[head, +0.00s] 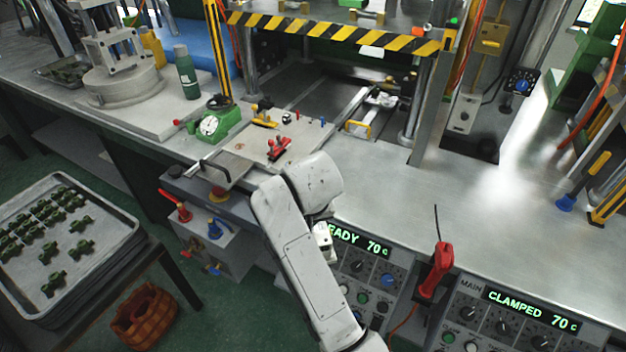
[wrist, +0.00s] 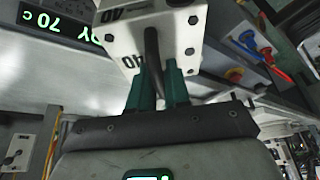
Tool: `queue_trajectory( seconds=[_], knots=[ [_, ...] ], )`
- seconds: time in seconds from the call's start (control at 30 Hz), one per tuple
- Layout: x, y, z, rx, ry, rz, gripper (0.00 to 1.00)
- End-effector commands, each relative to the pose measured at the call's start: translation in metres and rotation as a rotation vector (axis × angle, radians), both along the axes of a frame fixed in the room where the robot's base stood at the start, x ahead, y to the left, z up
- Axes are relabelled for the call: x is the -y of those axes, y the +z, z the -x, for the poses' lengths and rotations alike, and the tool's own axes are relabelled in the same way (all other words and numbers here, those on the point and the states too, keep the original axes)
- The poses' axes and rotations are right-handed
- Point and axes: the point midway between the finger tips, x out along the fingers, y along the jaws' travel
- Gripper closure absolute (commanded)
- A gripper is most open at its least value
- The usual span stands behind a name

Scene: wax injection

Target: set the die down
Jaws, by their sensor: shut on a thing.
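The die (wrist: 165,35) is a pale metal block with dark bolts and the number 40 on its faces, in the upper middle of the wrist view. A dark bar runs from it down between the two green fingertips of my gripper (wrist: 158,88). My gripper is shut on this bar and holds the die. In the head view my arm covers the gripper. A small pale piece (head: 323,238) shows beside the arm, in front of the bench edge; I cannot tell whether it is the die or part of my gripper.
A pale plate (head: 240,147) with red and yellow clamps lies before the striped press (head: 340,38). The bench top (head: 385,180) at right is mostly clear. Control panels (head: 520,315) line its front. A tray (head: 110,225) holds green parts.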

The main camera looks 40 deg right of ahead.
Motion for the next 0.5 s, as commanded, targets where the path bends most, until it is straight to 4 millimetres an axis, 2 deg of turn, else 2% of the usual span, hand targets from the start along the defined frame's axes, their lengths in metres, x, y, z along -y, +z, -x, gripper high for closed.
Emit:
queue_trajectory(
  seconds=[0.3, 0.5],
  knots=[
    [-0.058, -0.081, 0.032, -0.001, 0.278, 0.002, 1.0],
    [-0.085, -0.119, 0.045, 0.002, 0.409, 0.001, 1.0]
  ],
)
